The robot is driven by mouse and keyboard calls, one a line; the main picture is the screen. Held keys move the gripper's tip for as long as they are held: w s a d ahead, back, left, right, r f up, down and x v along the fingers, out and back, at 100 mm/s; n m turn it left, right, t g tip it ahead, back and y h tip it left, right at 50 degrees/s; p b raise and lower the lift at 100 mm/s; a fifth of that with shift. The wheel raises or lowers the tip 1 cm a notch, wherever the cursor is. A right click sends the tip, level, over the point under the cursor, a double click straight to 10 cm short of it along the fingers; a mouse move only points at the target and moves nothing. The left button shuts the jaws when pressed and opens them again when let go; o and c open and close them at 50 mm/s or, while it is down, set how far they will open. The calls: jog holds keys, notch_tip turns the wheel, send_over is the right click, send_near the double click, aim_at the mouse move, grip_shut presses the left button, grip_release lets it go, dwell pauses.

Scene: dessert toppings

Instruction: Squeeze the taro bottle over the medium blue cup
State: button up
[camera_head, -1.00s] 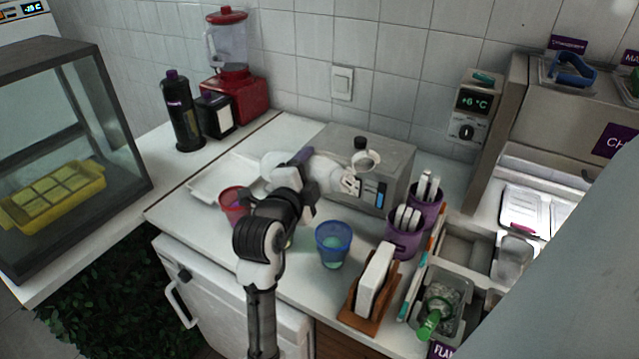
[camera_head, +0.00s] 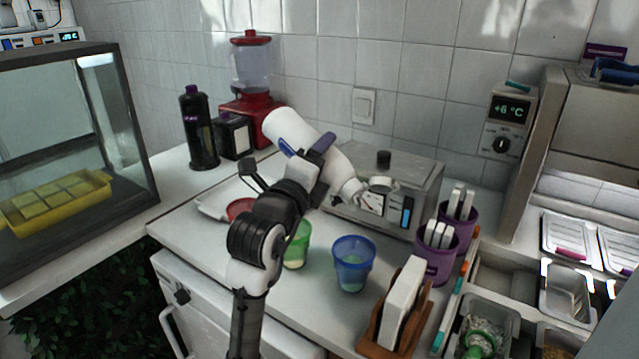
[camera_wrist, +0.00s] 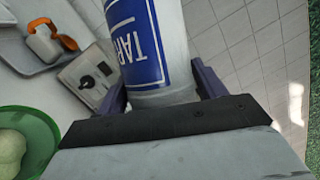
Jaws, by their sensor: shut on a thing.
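The taro bottle (camera_head: 342,172) is white; its blue label (camera_wrist: 137,40) with the letters "TAR" shows in the wrist view. My gripper (camera_head: 308,150) is shut on the bottle and holds it above the counter. The bottle is tilted, its wide end up to the left and its narrow end down to the right, above and behind the blue cup. The blue cup (camera_head: 354,263) stands upright on the counter with something pale in its bottom. The narrow end appears apart from the cup; I cannot tell whether it is over the opening.
A green cup (camera_head: 299,246) stands left of the blue cup, partly behind my arm. A red cup (camera_head: 240,207) is farther left. A metal appliance (camera_head: 420,180) stands behind the bottle. Purple holders (camera_head: 437,266) and a napkin holder (camera_head: 372,340) are on the right.

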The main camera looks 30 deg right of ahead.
aim_at(335, 179)
jog(key=shift+a+m+b, duration=0.1)
jog(key=shift+m+b, duration=0.3)
jog(key=shift+b, duration=0.15)
jog(key=shift+s+m+h+b, duration=0.1)
jog(key=shift+m+h+b, duration=0.2)
jog(key=shift+b, duration=0.2)
jog(key=s+m+b, duration=0.1)
jog(key=m+b, duration=0.1)
jog(key=b, duration=0.1)
jog(key=s+f+m+h+b, duration=0.1)
jog(key=b, duration=0.2)
jog(key=m+g+h+b, duration=0.1)
jog(key=m+b, duration=0.1)
jog(key=b, duration=0.1)
jog(key=shift+s+d+f+m+b, duration=0.25)
jog(key=shift+s+f+m+b, duration=0.05)
jog(key=shift+s+f+b, duration=0.1)
jog(key=m+b, duration=0.1)
jog(key=s+m+b, duration=0.1)
jog(key=shift+d+f+g+h+b, duration=0.1)
jog(key=shift+g+h+b, duration=0.25)
jog(key=shift+g+h, duration=0.05)
